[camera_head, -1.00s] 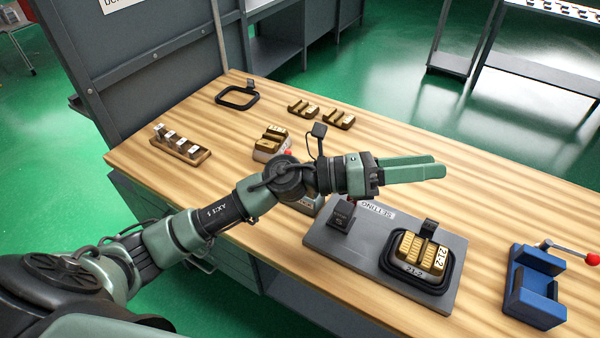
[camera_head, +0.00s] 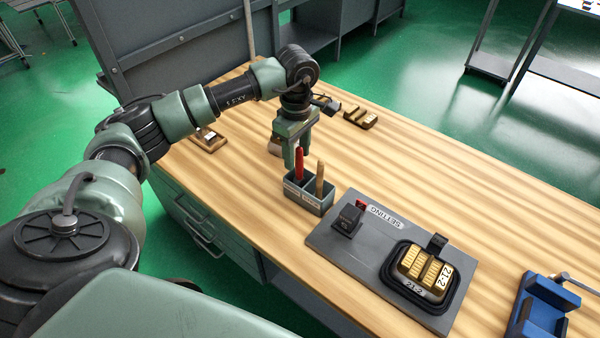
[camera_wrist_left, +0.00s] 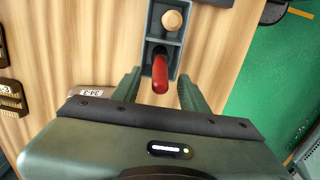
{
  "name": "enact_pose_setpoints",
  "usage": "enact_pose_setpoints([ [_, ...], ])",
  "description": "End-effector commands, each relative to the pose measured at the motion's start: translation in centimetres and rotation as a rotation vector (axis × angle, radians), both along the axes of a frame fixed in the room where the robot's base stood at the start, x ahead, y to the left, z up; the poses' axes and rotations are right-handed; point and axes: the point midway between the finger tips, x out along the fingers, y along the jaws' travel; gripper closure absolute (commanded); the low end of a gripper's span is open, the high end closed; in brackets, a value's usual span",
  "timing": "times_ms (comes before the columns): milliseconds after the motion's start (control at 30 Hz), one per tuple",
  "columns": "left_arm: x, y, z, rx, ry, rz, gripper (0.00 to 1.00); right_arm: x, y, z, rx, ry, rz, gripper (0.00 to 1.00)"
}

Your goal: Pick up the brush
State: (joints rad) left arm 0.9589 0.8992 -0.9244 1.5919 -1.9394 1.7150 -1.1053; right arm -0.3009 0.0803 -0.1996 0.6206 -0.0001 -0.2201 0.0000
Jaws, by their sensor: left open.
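A grey two-compartment holder (camera_head: 308,200) stands on the workbench with two upright handles in it. A red handle (camera_head: 299,166) is in the left compartment and a wooden handle (camera_head: 320,178) in the right one. Their lower ends are hidden, so I cannot tell which is the brush. My left gripper (camera_head: 297,152) points down, open, at the red handle. In the left wrist view the red handle (camera_wrist_left: 160,76) shows between the open fingers (camera_wrist_left: 158,90), with no clear contact. The wooden handle (camera_wrist_left: 172,20) is farther off in the other compartment. My right gripper is not in view.
A grey setting plate (camera_head: 325,236) with a black tray (camera_head: 398,282) of brass blocks lies to the right of the holder. A blue vise (camera_head: 540,310) is at the lower right. Brass blocks (camera_head: 361,118) sit behind. The bench's right middle is clear.

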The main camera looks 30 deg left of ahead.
Motion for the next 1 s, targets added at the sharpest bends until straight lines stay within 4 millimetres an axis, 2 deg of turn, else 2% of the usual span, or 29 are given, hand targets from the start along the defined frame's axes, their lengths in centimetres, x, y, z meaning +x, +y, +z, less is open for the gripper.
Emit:
enact_pose_setpoints([
  [167, -0.2, -0.8, -2.2, -0.003, 0.006, -0.001, 0.56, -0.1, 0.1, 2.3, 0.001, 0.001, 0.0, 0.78],
  [300, -0.1, -0.7, -4.1, -0.003, 0.001, 0.002, 0.56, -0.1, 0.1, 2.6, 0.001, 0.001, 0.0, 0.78],
  [567, 0.0, -0.7, -4.7, -0.002, -0.001, 0.001, 0.56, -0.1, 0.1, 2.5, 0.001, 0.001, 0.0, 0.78],
  [600, 0.0, -0.7, -4.7, -0.002, -0.001, 0.001, 0.59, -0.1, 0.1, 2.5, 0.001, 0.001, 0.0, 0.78],
  [733, 0.0, -0.7, -4.7, -0.003, -0.001, 0.001, 0.95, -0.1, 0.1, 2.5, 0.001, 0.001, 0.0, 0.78],
  [767, 0.0, -0.7, -4.7, -0.003, -0.001, 0.001, 1.0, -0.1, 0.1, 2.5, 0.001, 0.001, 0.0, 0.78],
  [1000, 0.0, -0.7, -4.7, -0.003, -0.001, 0.001, 1.0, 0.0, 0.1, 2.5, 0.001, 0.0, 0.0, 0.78],
])
